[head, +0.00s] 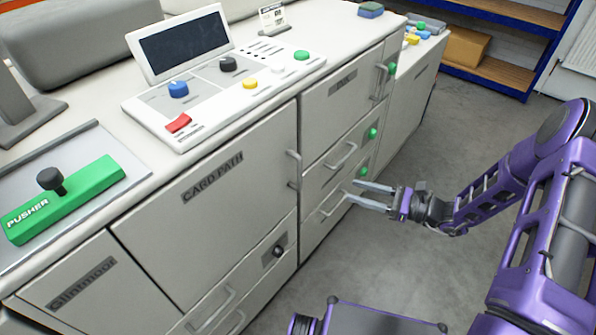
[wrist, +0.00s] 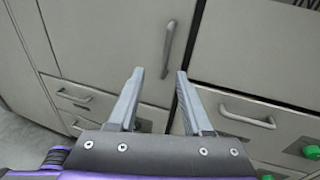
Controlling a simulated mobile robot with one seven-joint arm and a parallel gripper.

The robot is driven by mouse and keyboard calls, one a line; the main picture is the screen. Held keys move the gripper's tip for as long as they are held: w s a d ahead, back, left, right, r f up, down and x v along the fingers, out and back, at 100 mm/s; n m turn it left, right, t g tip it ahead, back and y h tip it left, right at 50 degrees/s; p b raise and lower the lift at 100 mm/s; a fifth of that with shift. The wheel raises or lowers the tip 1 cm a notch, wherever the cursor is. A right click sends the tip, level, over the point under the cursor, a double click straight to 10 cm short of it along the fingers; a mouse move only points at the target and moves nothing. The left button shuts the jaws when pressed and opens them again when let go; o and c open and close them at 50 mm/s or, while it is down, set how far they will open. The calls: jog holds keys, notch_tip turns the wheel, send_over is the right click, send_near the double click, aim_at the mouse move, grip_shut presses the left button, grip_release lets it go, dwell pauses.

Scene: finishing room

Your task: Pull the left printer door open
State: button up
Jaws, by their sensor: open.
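The large left printer door (head: 205,225), labelled CARD PATH, is shut in the head view. Its upright bar handle (head: 294,170) sits near the door's right edge. The door (wrist: 105,40) fills the upper left of the wrist view. Its handle (wrist: 168,48) stands upright there, its lower end between my fingertips in the picture. My gripper (head: 353,190) is open and empty, with its fingers pointing at the cabinet. In the head view it is right of the handle, in front of the drawers, and apart from the handle. My fingertips (wrist: 160,73) also show in the wrist view.
Drawers with bar handles (head: 341,155) and green knobs (head: 372,133) lie right of the door. A control panel (head: 225,90) and a green pusher (head: 65,200) are on top. Grey floor (head: 450,120) is clear beyond my arm. A blue shelf (head: 500,75) stands behind.

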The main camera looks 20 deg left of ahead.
jog(key=m+t, duration=0.1)
send_over(300, 186)
jog(key=shift+w+a+r+y, duration=0.25)
jog(key=shift+w+r+y, duration=0.05)
jog(key=shift+w+r, duration=0.05)
grip_shut()
dwell(0.3)
dwell(1.2)
